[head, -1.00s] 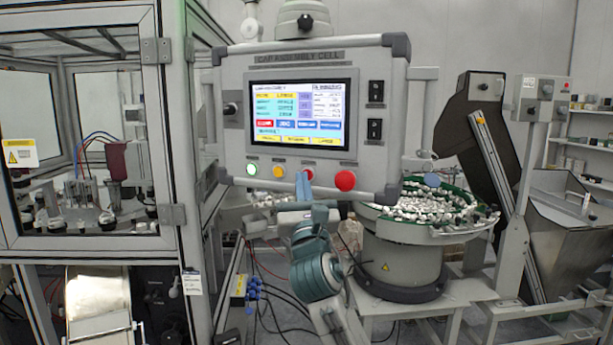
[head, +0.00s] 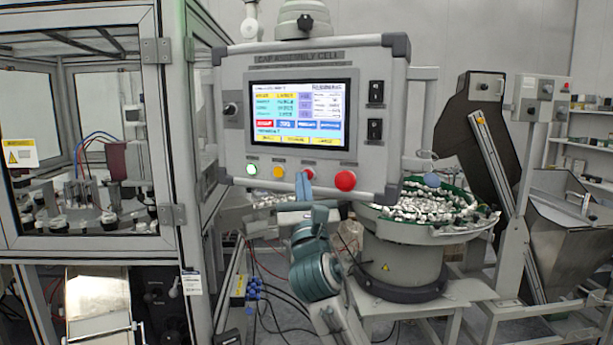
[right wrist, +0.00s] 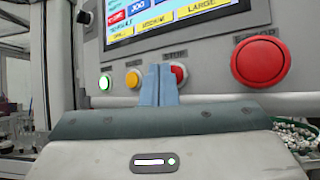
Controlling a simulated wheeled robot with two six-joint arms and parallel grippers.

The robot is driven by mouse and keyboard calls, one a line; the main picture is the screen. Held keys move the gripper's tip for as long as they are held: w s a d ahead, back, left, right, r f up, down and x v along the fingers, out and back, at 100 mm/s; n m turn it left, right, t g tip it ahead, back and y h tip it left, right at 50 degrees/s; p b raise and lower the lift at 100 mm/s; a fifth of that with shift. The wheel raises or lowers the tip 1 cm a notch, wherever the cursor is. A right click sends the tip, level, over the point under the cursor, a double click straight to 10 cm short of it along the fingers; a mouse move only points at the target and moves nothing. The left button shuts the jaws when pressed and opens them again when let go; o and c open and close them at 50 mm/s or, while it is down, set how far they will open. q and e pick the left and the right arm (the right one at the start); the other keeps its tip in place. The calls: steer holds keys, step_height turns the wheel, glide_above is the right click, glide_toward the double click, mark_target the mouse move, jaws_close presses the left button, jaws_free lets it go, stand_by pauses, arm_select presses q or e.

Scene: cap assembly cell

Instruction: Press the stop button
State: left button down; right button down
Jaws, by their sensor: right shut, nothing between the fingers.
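The stop button (head: 310,173) is the small red button between the yellow button and the large red one on the control panel. In the right wrist view it (right wrist: 180,73) sits under a label reading STOP, its left part hidden behind my fingers. My right gripper (head: 303,177) is shut and empty, with its blue fingers pointing up at the panel. In the right wrist view the fingertips (right wrist: 158,72) overlap the button's left side. I cannot tell whether they touch it. My left gripper is not in view.
The panel also has a lit green button (head: 252,169), a yellow button (head: 278,171), a large red button (head: 345,180) close on the right, and a lit screen (head: 299,114). A bowl feeder (head: 410,232) stands behind on the right. A glazed cell (head: 90,150) stands on the left.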

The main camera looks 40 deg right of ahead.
steer(key=shift+d, duration=0.1)
stand_by(0.5)
steer(key=shift+w+d, duration=0.2)
steer(key=shift+d, duration=0.1)
stand_by(0.4)
steer(key=shift+s+a+p, duration=0.25)
steer(key=shift+a+p, duration=0.15)
steer(key=shift+p, duration=0.4)
